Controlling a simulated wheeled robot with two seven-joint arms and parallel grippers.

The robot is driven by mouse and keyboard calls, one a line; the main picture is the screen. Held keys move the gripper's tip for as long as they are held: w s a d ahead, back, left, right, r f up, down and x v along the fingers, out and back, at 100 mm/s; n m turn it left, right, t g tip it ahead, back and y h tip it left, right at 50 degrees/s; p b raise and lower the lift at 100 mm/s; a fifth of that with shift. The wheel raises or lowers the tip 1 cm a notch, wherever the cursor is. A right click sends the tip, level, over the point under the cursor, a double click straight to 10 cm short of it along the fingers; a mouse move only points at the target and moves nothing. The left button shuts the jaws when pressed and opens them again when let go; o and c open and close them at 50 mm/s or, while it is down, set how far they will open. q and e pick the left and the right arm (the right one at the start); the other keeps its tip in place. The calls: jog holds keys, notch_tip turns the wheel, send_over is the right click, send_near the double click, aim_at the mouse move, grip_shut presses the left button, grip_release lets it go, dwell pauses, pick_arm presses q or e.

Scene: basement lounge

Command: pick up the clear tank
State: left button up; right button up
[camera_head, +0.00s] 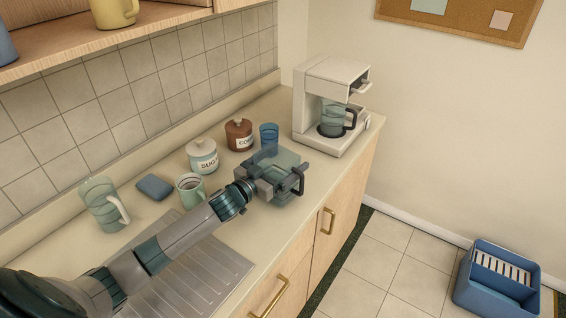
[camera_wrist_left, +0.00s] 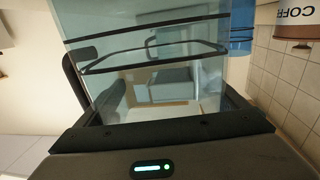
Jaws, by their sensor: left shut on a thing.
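The clear tank (camera_head: 284,160) is a see-through, blue-grey box with a dark handle on its right side. It is at the counter's front edge in the head view, in front of the coffee maker. My left gripper (camera_head: 264,186) is shut on it. In the left wrist view the tank (camera_wrist_left: 150,50) fills the middle, between the dark fingers of my left gripper (camera_wrist_left: 165,115). Whether the tank touches the counter is hard to tell. My right gripper is not in view.
A white coffee maker (camera_head: 325,75) with a glass pot stands behind the tank. A blue bin (camera_head: 495,290) is on the floor.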

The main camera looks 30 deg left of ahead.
aim_at(284, 149)
pick_arm(q)
notch_tip(284, 149, up, 4)
jog(key=p, duration=0.3)
jog(key=shift+r+p, duration=0.1)
jog(key=shift+p, duration=0.2)
jog(key=s+d+r+p, duration=0.3)
jog(key=d+r+p, duration=0.3)
jog(key=d, duration=0.5)
jog(key=shift+d+r+p, duration=0.15)
jog(key=shift+r+p, duration=0.05)
jog(key=shift+p, duration=0.35)
